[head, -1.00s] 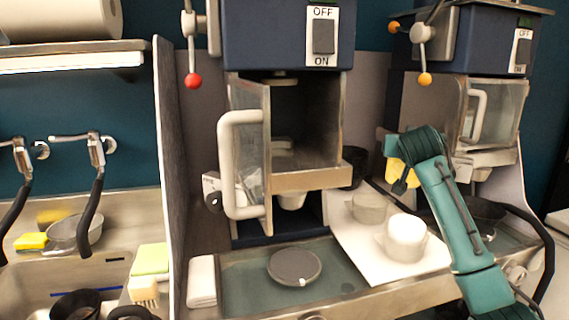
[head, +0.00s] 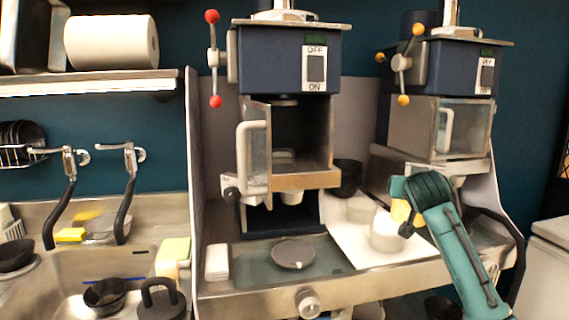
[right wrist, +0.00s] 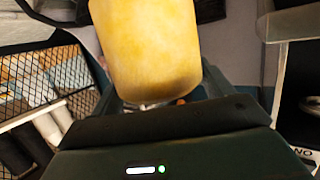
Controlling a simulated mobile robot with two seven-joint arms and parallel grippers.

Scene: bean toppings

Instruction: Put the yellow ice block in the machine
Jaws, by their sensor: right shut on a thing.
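The yellow ice block (head: 400,211) is at the end of my right arm in the head view, partly hidden by the gripper. It fills the upper middle of the right wrist view (right wrist: 148,55), a rounded, mottled yellow block. My right gripper (head: 407,214) is shut on it, in front of the right machine (head: 434,125) with yellow knobs. The left dark-blue machine (head: 283,60) has red knobs. Its clear door (head: 254,150) stands open to the left, showing a dark chamber (head: 302,135). My left gripper is not in view.
A white cup (head: 387,235) stands on a white mat (head: 355,250) just below the block in the picture. A round grey plate (head: 294,253) lies on the left machine's tray. A sink (head: 70,265) is at left. A dark cup (head: 346,175) stands beside the left machine.

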